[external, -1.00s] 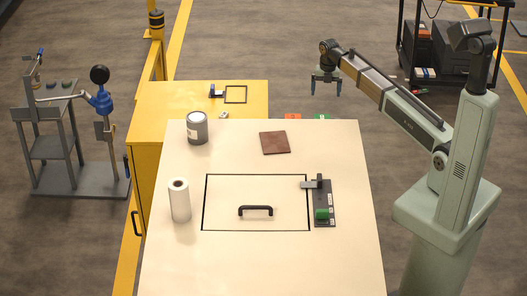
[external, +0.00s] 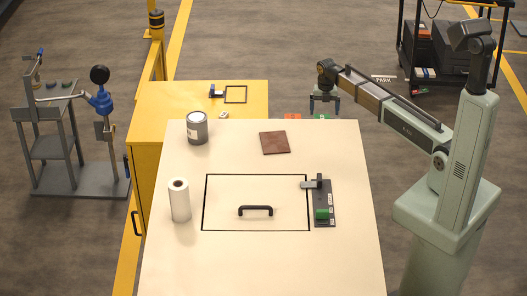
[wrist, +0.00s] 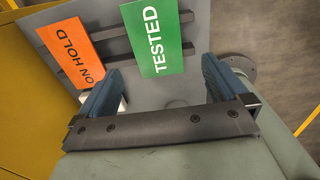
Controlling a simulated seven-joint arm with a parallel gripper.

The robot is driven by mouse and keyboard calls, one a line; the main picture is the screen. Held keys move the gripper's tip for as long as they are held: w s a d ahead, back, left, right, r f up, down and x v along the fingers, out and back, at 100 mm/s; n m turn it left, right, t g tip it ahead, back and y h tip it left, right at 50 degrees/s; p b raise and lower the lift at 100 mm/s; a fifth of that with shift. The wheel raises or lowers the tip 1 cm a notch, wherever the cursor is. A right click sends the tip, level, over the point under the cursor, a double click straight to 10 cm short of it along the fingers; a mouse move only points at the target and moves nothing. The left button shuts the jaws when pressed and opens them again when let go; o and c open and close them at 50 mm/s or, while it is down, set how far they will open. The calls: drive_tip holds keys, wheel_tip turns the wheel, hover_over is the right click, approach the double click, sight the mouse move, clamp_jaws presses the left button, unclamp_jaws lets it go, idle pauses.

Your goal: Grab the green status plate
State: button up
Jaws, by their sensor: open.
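The green status plate, marked TESTED, (wrist: 160,38) shows upright at the top middle of the wrist view, against a grey board with dark rails. In the external view only a thin green strip of it (external: 322,116) shows beyond the table's far edge. My gripper (wrist: 166,70) is open and empty, its two blue fingers apart. The plate lies ahead of the fingertips, between their lines, and no contact shows. In the external view my gripper (external: 324,111) hangs just above the green strip.
An orange ON HOLD plate (wrist: 75,52) is left of the green one, close to my left finger. A yellow cabinet (external: 180,100) stands left.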

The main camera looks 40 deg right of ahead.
sight(323, 118)
drive_tip(key=shift+w+a+f, duration=0.1)
drive_tip(key=shift+w+f, duration=0.05)
drive_tip(key=shift+f, duration=2.3)
drive_tip(key=c, duration=1.1)
drive_tip(key=shift+r, duration=0.15)
